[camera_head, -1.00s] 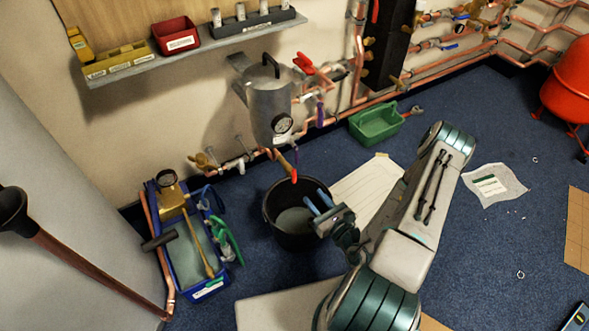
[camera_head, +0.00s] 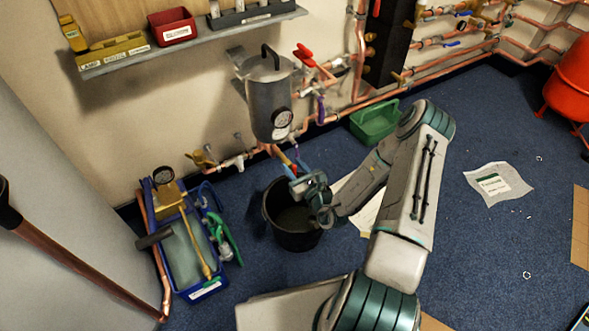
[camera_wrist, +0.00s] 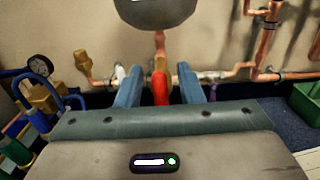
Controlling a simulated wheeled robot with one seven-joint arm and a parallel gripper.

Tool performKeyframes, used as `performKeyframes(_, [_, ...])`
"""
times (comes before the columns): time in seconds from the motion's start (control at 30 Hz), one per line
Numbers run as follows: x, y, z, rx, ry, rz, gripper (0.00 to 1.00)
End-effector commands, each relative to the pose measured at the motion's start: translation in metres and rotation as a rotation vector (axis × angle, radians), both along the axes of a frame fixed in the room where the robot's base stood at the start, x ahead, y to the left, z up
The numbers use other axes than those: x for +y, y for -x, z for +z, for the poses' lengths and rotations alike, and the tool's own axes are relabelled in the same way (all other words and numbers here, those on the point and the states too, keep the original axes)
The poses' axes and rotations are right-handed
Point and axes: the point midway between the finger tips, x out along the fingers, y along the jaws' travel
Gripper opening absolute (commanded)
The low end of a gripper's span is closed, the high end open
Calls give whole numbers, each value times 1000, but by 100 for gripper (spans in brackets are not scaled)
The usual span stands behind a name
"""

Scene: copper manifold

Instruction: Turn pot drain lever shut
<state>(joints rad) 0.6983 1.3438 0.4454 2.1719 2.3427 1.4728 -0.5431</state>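The red drain lever (camera_wrist: 161,92) hangs down under this pipe. My gripper (camera_wrist: 159,72) has its blue fingers apart, one on each side of the lever, with gaps visible on both sides. In the head view my gripper (camera_head: 294,167) is just under the pot, and it mostly hides the lever.
A black bucket (camera_head: 268,216) stands on the floor below my gripper. A blue tool tote (camera_head: 182,275) is at the left and a green tray (camera_head: 376,123) at the right. Copper pipes run along the wall. A shelf (camera_head: 190,42) is above. Blue carpet at the right is mostly open.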

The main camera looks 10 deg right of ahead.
Motion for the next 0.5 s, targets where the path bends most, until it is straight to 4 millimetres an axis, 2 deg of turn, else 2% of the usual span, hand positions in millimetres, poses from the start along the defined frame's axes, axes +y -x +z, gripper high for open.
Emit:
performKeyframes(0.27, [1,-2,0,0,0,1,34])
performKeyframes(0.37, [1,-2,0,0,0,1,12])
performKeyframes(0.4, [1,-2,0,0,0,1,1])
performKeyframes(0.5, [1,-2,0,0,0,1,0])
